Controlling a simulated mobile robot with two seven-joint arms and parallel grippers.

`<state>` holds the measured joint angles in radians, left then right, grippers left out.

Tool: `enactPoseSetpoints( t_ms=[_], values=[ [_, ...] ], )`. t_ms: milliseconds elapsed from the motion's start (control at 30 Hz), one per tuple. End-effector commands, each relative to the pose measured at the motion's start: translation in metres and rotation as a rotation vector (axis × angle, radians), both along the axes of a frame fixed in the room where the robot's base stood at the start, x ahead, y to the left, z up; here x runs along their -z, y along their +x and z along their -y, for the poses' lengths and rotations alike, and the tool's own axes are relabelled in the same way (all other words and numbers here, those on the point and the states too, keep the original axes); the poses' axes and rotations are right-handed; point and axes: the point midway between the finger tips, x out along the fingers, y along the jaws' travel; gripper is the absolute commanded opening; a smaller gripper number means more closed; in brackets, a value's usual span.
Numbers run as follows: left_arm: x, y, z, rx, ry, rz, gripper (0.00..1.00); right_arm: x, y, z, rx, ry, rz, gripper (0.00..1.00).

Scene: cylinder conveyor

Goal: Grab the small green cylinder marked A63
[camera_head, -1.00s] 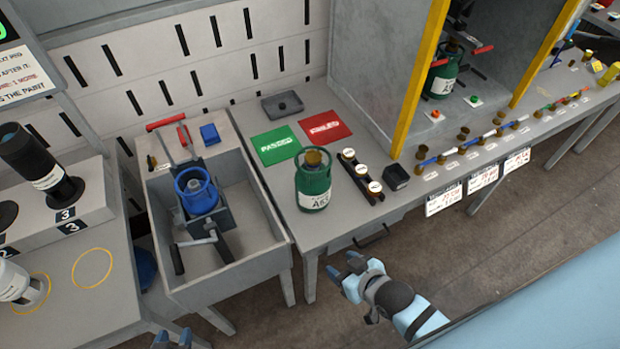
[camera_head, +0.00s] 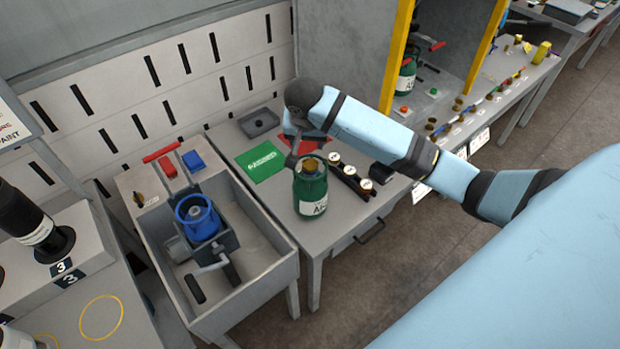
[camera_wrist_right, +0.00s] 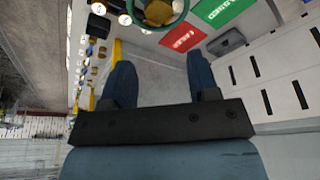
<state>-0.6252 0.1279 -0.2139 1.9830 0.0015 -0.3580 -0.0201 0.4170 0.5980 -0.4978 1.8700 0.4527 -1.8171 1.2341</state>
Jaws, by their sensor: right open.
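The green cylinder marked A63 (camera_head: 311,190), with a brass top and a white label, stands upright on the grey table, in front of the green and red mats. The label is only partly legible now. My right gripper (camera_head: 292,150) is just behind and above it, partly hidden by my wrist. In the right wrist view, the open fingers (camera_wrist_right: 160,62) have nothing between them. The cylinder's round green rim and brass top (camera_wrist_right: 158,10) are cut off at the top edge, beyond the fingertips. I cannot tell whether they touch. My left gripper is out of view.
The green mat (camera_head: 262,160) and grey tray (camera_head: 258,123) lie behind. A sink-like basin (camera_head: 262,238) with a blue cylinder (camera_head: 197,217) is at left. Another green cylinder (camera_head: 404,78) stands inside the cabinet.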

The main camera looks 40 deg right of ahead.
Motion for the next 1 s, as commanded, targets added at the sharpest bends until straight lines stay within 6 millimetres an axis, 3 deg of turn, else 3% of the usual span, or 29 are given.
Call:
enactPoseSetpoints(
  t_ms=[333,667,833,1000],
  values=[
    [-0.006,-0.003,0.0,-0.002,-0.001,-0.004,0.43,0.062,0.014,0.013,0.001,-0.001,-0.003,0.55],
    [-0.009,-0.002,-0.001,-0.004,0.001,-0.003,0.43,0.079,0.018,0.017,-0.001,0.0,-0.002,0.55],
    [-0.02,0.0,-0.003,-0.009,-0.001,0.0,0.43,0.102,0.023,0.023,0.001,-0.002,-0.004,0.55],
    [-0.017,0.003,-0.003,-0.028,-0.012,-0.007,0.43,0.122,0.027,0.026,0.0,0.0,-0.001,0.55]
  ],
)
